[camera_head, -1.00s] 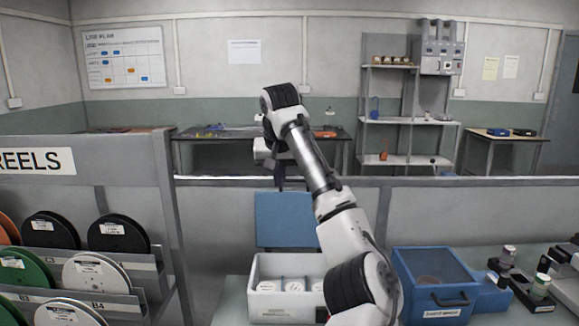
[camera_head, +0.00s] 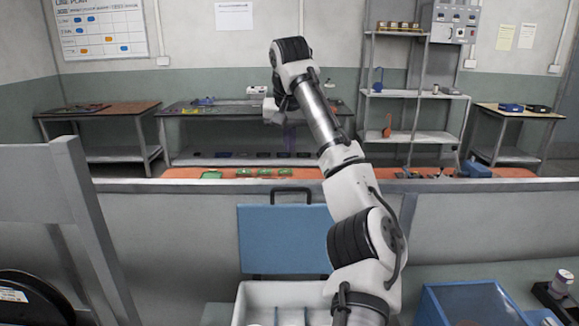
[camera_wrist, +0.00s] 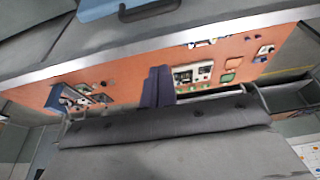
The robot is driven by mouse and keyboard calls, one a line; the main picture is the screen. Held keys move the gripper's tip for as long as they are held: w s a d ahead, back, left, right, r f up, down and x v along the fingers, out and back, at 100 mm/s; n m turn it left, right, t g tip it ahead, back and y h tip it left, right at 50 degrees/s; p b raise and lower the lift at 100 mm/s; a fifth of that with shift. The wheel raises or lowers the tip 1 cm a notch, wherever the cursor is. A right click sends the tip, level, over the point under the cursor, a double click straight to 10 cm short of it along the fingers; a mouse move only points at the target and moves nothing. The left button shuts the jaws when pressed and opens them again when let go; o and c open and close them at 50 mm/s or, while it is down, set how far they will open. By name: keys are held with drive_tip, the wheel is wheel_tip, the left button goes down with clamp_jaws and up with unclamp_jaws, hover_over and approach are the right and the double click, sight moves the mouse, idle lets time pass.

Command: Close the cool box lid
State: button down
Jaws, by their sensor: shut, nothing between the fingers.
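The cool box is a white box (camera_head: 258,292) at the bottom middle of the head view, cut off by the lower edge. Its blue lid (camera_head: 285,240) stands open and upright behind the box, with a dark handle (camera_head: 290,191) along its top edge. In the wrist view, part of the blue lid (camera_wrist: 96,9) and its handle (camera_wrist: 150,11) show at the top. My gripper (camera_head: 290,148) is above and beyond the lid, apart from it. In the wrist view its dark fingers (camera_wrist: 158,88) are together and empty. My arm hides the right part of the box.
A grey partition (camera_head: 165,215) runs behind the lid. Beyond it, an orange worktop (camera_head: 340,174) holds green boards and small parts. A blue bin (camera_head: 470,300) stands to the right of the cool box. A reel rack (camera_head: 75,190) is at the left.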

sight(290, 181)
drive_tip(key=p+x, duration=0.2)
drive_tip(key=x, duration=0.8)
drive_tip(key=shift+s+p, duration=0.1)
drive_tip(key=shift+p, duration=0.25)
drive_tip(key=shift+s+p, duration=0.35)
drive_tip(key=shift+s, duration=1.7)
